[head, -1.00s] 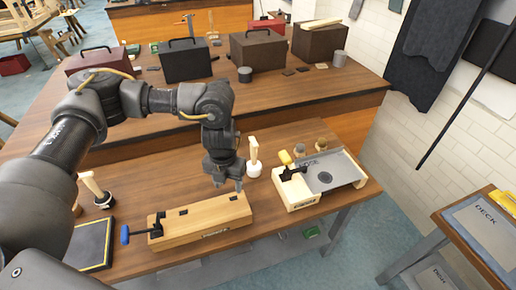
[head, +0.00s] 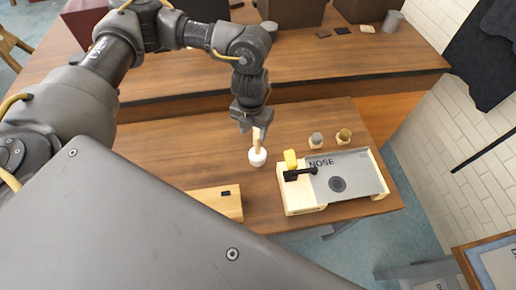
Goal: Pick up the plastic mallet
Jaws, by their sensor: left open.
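A mallet with a white head (head: 257,157) and a pale wooden handle stands head-down on the wooden workbench, handle up; I take it as the plastic mallet. My left gripper (head: 253,129) is open, pointing down at the top of the handle. Its fingers overlap the handle's upper end in the picture; I cannot tell whether the handle is between them or behind them. My right gripper is not in view.
Right of the mallet is a wooden fixture with a grey NOSE plate (head: 345,175), a yellow-handled piece (head: 290,158) and a black clamp.

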